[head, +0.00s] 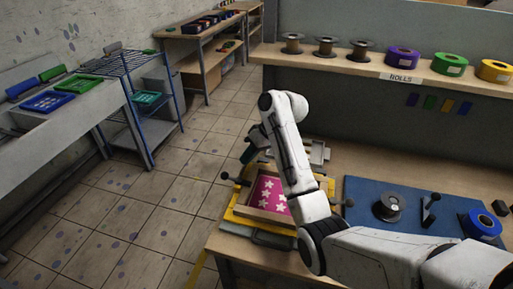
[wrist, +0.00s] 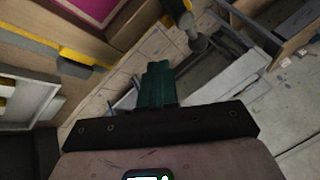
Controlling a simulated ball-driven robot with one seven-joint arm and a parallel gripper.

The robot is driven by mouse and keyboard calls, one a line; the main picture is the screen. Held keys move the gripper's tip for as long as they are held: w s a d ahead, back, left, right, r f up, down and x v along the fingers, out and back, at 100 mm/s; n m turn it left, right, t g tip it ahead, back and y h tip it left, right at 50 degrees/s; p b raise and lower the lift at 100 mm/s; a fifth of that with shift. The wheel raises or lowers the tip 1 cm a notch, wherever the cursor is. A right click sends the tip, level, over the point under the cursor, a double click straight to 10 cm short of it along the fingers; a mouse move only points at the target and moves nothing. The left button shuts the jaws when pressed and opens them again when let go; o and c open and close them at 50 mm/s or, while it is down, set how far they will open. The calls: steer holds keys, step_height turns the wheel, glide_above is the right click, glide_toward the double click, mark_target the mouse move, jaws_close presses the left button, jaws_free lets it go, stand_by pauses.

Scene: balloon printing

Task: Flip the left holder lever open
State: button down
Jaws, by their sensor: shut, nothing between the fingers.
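The printing frame (head: 240,213) sits at the near left corner of the wooden table, yellow-edged, around a pink sheet with white stars (head: 269,190). The left holder lever (head: 226,175) is a dark knob on a short rod, sticking out to the left of the frame. In the wrist view a grey knob on a dark and yellow part (wrist: 195,42), probably this lever, is just beyond the fingertips. My gripper (head: 249,154), with dark green fingers, is above the frame's far left side. In the wrist view my gripper (wrist: 158,66) is shut and empty, apart from the knob.
A second knob (head: 348,203) stands at the frame's right side. A blue mat (head: 375,222) with a spool (head: 389,206) and a blue roll (head: 483,224) lies to the right. A shelf of rolls (head: 365,69) is behind. Tiled floor (head: 120,215) is open on the left.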

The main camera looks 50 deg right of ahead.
steer(key=shift+w+a+f+p, duration=0.25)
steer(key=shift+a+f, duration=0.05)
steer(key=shift+a, duration=0.4)
steer(key=shift+w+a+f+p, duration=0.2)
steer(key=shift+a+f, duration=0.05)
steer(key=shift+a, duration=0.45)
steer(key=shift+w+a+f+p, duration=0.25)
steer(key=shift+a+f, duration=0.05)
steer(key=shift+a, duration=0.4)
